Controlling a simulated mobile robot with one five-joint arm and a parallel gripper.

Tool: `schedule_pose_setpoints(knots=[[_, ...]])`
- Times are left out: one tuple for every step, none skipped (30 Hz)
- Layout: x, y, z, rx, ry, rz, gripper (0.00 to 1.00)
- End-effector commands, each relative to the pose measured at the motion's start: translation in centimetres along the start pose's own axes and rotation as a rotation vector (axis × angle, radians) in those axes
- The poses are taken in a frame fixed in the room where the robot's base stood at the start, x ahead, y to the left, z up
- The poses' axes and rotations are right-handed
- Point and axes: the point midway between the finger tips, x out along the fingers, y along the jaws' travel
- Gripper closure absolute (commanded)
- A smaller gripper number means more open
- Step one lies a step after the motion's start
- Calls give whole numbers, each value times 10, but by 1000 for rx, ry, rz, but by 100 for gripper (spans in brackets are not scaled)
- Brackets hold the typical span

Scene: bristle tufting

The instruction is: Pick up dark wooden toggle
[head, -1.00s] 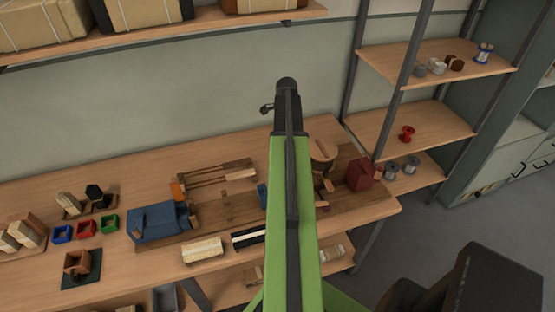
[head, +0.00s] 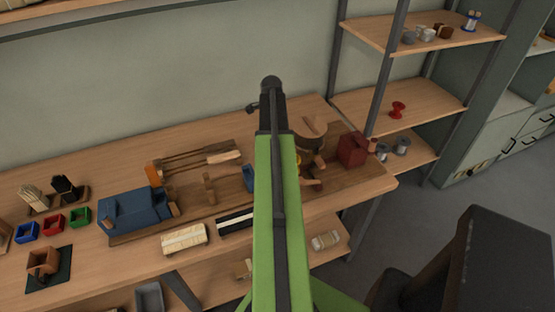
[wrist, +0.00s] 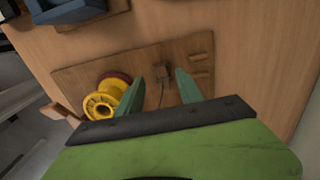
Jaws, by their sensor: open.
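A wooden board (wrist: 95,72) lies on the bench in the wrist view. A small brown wooden piece (wrist: 163,69), with a thin dark line running down from it, sits on the board just ahead of my fingertips. I cannot tell for sure which piece is the dark wooden toggle. My gripper (wrist: 158,78) is open, its two green fingers apart with nothing held between them. The fingers are hidden in the head view.
A yellow spool (wrist: 104,100) stands on the board close left of my left finger. A blue tool (head: 135,212) lies to the left.

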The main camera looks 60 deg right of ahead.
Motion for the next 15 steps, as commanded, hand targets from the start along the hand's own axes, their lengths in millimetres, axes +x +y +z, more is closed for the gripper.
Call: schedule_pose_setpoints(knots=[[0,0,0,0,0,0,56],[0,0,0,0,0,0,56],[1,0,0,0,0,0,56],[3,0,0,0,0,0,56],[7,0,-1,0,0,0,56],[12,-1,-1,0,0,0,56],[17,-1,-2,0,0,0,56],[23,-2,-2,0,0,0,56],[30,-2,-3,0,0,0,56],[36,-2,-3,0,0,0,56],[42,-3,-4,0,0,0,56],[48,-2,-3,0,0,0,56],[51,-2,-3,0,0,0,56],[53,-2,-3,0,0,0,56],[54,-2,-3,0,0,0,56]])
